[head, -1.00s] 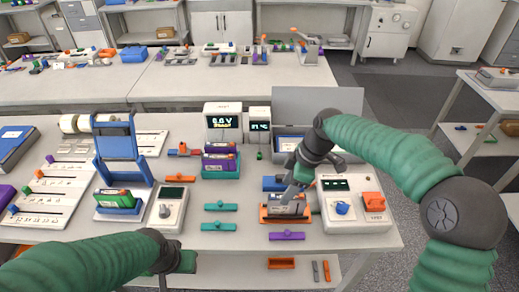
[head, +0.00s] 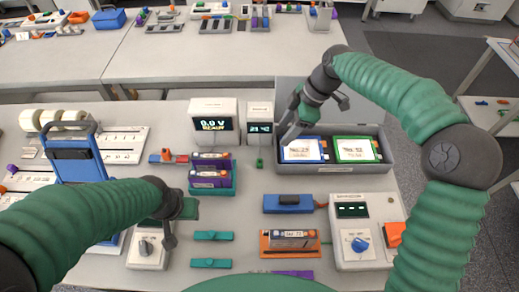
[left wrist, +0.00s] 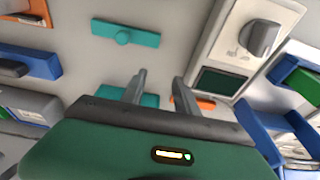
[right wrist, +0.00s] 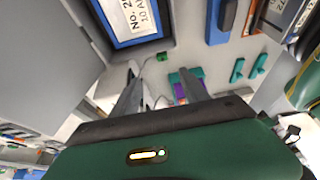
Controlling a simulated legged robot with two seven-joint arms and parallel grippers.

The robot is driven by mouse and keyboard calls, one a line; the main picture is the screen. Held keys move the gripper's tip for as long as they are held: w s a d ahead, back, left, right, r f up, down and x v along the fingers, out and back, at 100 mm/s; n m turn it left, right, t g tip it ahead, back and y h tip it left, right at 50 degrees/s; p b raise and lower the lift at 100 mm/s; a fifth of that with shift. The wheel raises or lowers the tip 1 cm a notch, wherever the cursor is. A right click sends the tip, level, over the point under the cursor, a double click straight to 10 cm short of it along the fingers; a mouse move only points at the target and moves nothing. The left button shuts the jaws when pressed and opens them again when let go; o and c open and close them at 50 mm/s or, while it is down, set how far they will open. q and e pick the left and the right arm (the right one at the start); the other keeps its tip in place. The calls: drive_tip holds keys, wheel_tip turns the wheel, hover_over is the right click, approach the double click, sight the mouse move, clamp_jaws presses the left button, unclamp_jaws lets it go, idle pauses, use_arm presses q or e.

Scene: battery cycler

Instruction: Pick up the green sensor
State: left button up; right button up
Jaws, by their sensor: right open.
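The green sensor is a small green block (head: 259,163) on the table, just in front of the small temperature display (head: 260,124). It also shows in the right wrist view (right wrist: 162,57), beyond and roughly between the fingertips. My right gripper (head: 290,140) is open and empty, above and to the right of the sensor in the head view, apart from it; its fingers are parted in the right wrist view (right wrist: 160,80). My left gripper (head: 178,225) is above the front left of the table. In the left wrist view its fingers (left wrist: 157,78) stand apart with nothing between them.
A grey bin (head: 338,169) with blue and green packs stands right of the sensor. A larger display (head: 213,125) and a teal rack (head: 213,190) of purple batteries are to its left. A blue block (head: 288,203) and orange tray (head: 290,252) lie nearer.

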use_arm(q)
drive_tip(key=shift+s+d+r, duration=0.1)
drive_tip(key=shift+s+r, duration=0.2)
drive_tip(key=shift+s, duration=0.5)
use_arm(e)
approach(260, 161)
use_arm(q)
drive_tip(key=shift+w+f, duration=0.1)
drive_tip(key=shift+w, duration=0.3)
use_arm(e)
wheel_tip(260, 161, down, 3)
drive_tip(key=shift+s+a+f, duration=0.1)
drive_tip(key=shift+a, duration=0.05)
drive_tip(key=shift+a+f, duration=0.2)
drive_tip(key=shift+f, duration=0.05)
use_arm(q)
drive_tip(key=shift+s+r+p, duration=0.25)
drive_tip(key=shift+r+p, duration=0.2)
drive_tip(key=shift+r, duration=0.05)
use_arm(e)
drive_tip(key=x, duration=0.4)
drive_tip(key=shift+a+f, duration=0.15)
drive_tip(key=shift+a, duration=0.3)
use_arm(q)
drive_tip(key=shift+w+f, duration=0.1)
drive_tip(key=shift+w, duration=0.05)
use_arm(e)
drive_tip(key=shift+f, duration=0.2)
clamp_jaws()
